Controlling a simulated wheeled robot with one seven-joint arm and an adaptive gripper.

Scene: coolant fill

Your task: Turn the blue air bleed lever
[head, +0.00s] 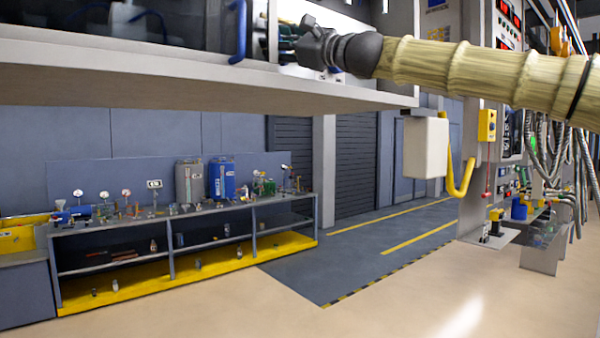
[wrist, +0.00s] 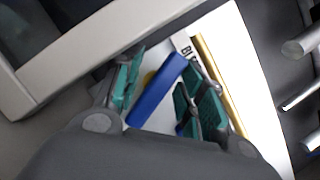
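The blue lever (wrist: 156,92) shows in the wrist view as a straight, flat blue bar. It lies diagonally between the two fingers of my gripper (wrist: 162,84). The fingers have teal pads and stand apart. There is a gap between the left finger and the bar, and the right finger is close to the bar's other side. I cannot tell whether it touches. Part of the bar's lower end is near the gripper body. In the head view my gripper (head: 290,45) reaches left to the equipment above the shelf edge, and the lever cannot be made out.
A pale ledge (head: 190,75) runs just below my gripper. Blue curved pieces (head: 238,32) stand left of it. In the wrist view a yellow rod (wrist: 215,75) lies beside the right finger, and grey cylinders (wrist: 303,42) are at the right. The floor (head: 370,290) is clear.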

